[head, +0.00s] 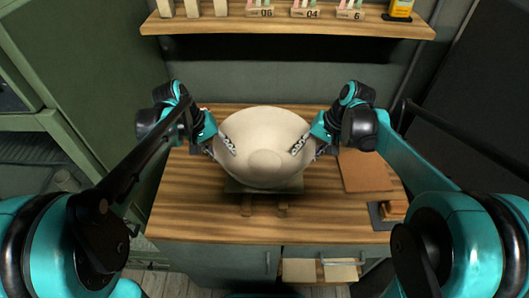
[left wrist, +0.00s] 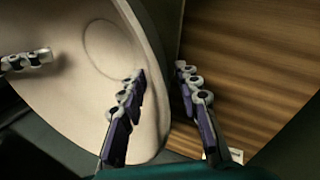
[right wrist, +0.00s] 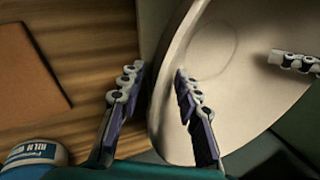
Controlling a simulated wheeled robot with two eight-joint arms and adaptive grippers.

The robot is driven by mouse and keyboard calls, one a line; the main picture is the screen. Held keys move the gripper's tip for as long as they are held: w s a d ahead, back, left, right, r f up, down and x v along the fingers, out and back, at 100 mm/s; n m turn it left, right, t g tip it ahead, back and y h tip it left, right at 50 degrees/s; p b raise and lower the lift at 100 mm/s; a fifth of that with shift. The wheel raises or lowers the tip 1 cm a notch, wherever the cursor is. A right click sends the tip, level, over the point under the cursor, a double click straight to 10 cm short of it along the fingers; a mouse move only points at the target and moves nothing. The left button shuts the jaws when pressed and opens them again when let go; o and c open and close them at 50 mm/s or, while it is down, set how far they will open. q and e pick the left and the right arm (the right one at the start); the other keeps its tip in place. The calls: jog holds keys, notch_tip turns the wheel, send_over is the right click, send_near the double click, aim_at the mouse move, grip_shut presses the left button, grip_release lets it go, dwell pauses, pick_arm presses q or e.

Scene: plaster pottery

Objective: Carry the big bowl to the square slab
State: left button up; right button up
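The big bowl (head: 262,128) is cream and wide. It stands upright over a dark slab (head: 236,187) at the middle of the table, hiding most of it. My left gripper (head: 219,146) is at the bowl's left rim. In the left wrist view its fingers (left wrist: 161,70) straddle the rim, one inside and one outside, with space between. My right gripper (head: 308,147) is at the right rim. In the right wrist view its fingers (right wrist: 158,74) also straddle the rim, apart. A flat brown square slab (head: 366,172) lies right of the bowl. The bowl's underside is hidden.
The wooden table (head: 190,215) is clear at front left. A small brown block (head: 394,210) sits on a dark pad at the right. A green cabinet (head: 90,80) stands left.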

pick_arm(q)
grip_shut()
pick_arm(e)
grip_shut()
pick_arm(q)
jog(key=shift+r, duration=0.2)
pick_arm(e)
jog(key=shift+r, duration=0.2)
